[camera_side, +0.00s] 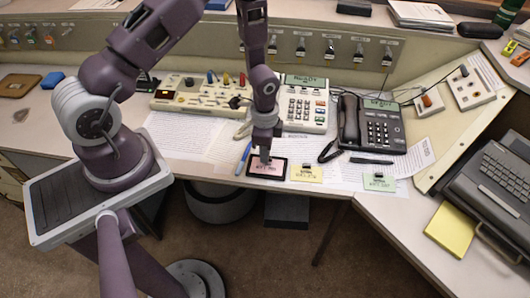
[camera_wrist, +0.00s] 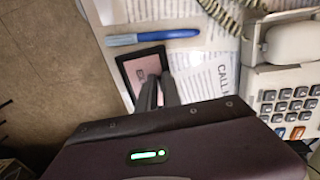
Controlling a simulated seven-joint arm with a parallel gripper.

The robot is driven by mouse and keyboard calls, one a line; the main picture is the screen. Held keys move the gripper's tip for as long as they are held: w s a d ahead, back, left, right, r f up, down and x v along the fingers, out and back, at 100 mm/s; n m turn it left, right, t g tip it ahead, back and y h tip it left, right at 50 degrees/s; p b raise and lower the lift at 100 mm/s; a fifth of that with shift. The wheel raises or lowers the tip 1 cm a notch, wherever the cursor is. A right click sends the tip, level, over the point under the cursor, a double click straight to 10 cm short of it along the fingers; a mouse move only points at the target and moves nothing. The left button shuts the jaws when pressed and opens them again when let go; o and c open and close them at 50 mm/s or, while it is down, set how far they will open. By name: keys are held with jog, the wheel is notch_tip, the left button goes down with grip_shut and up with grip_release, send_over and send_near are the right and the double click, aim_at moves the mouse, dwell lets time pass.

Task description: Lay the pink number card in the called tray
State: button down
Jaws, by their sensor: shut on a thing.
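The pink number card (camera_side: 268,170) shows inside the black rim of a small tray (camera_side: 250,175) near the front edge of the desk. My gripper (camera_side: 265,158) points down over the tray and is shut on the card at its upper part. In the wrist view the fingers (camera_wrist: 158,92) cover part of the pink card (camera_wrist: 141,77), and the dark tray rim (camera_wrist: 127,62) frames it. I cannot tell whether the card touches the tray floor.
A blue pen (camera_side: 243,159) lies just left of the tray. Printed sheets (camera_side: 195,135) lie under and around it. A keypad phone (camera_side: 304,105) stands behind, and a black phone (camera_side: 372,125) to its right. A dark pen (camera_side: 371,161) lies near the green card.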

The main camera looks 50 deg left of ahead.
jog(key=shift+f, duration=0.1)
jog(key=shift+f, duration=0.1)
jog(key=c, duration=1.5)
grip_release()
jog(key=shift+f, duration=0.15)
jog(key=shift+c, duration=0.2)
